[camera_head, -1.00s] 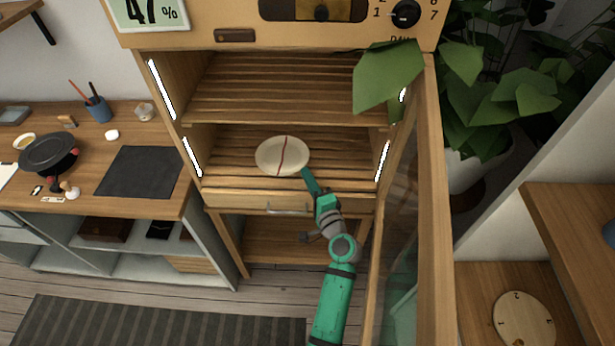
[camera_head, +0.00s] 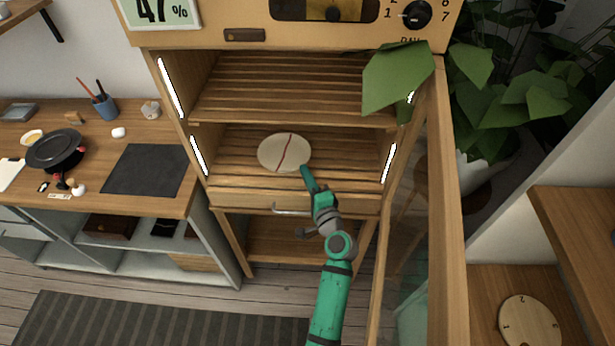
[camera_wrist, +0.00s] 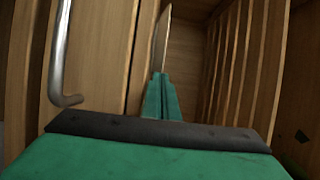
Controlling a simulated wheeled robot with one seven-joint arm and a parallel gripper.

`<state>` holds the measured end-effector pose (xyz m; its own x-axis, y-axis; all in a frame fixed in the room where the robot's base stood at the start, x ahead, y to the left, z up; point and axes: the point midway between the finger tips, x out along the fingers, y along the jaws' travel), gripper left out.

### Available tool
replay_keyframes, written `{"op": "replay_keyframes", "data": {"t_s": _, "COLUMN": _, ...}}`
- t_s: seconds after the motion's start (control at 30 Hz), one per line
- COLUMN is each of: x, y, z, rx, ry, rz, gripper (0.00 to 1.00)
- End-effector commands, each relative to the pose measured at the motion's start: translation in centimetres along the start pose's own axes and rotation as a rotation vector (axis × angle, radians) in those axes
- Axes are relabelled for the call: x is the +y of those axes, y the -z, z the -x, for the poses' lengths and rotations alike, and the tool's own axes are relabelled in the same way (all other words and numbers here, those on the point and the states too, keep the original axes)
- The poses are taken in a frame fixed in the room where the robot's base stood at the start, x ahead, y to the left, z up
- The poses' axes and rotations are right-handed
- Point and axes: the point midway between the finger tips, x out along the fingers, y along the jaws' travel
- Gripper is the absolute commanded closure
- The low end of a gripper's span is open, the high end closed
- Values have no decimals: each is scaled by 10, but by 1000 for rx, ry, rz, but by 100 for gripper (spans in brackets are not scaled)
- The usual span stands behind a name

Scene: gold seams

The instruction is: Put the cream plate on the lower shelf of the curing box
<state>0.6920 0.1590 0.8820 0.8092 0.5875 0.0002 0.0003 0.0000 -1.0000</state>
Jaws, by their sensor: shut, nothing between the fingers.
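The cream plate (camera_head: 285,152), round with a dark reddish seam across it, is on the lower shelf (camera_head: 350,165) of the curing box (camera_head: 230,200). My gripper (camera_head: 305,170) is at the plate's front right edge, its fingers shut with nothing held. In the wrist view my gripper (camera_wrist: 161,85) points at the thin pale edge of the plate (camera_wrist: 162,40). Whether the fingertips touch the plate cannot be told. The slats of the lower shelf partly show around it.
The box's glass door (camera_head: 410,230) stands open at the right. Leaves (camera_head: 398,80) hang over the upper shelf's right front. A drawer handle (camera_head: 290,210) is below the lower shelf, left of my arm. A worktable (camera_head: 165,200) with a black pan (camera_head: 55,150) is left.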

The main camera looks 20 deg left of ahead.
Motion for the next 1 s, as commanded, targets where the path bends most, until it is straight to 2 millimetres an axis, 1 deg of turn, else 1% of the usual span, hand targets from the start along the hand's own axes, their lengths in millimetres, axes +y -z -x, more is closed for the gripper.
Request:
{"op": "replay_keyframes", "data": {"t_s": 0.23, "x": 0, "y": 1, "z": 1, "rx": 0, "ry": 0, "rz": 0, "gripper": 100}}
{"op": "replay_keyframes", "data": {"t_s": 0.37, "x": 0, "y": 7, "z": 7, "rx": -1, "ry": 0, "rz": -1, "gripper": 100}}
{"op": "replay_keyframes", "data": {"t_s": 0.57, "x": -38, "y": 5, "z": 6, "rx": -4, "ry": 5, "rz": 4, "gripper": 100}}
{"op": "replay_keyframes", "data": {"t_s": 0.87, "x": -102, "y": 4, "z": 5, "rx": -5, "ry": 5, "rz": 5, "gripper": 100}}
{"op": "replay_keyframes", "data": {"t_s": 1.0, "x": -100, "y": -18, "z": -16, "rx": -9, "ry": -1, "rz": 0, "gripper": 100}}
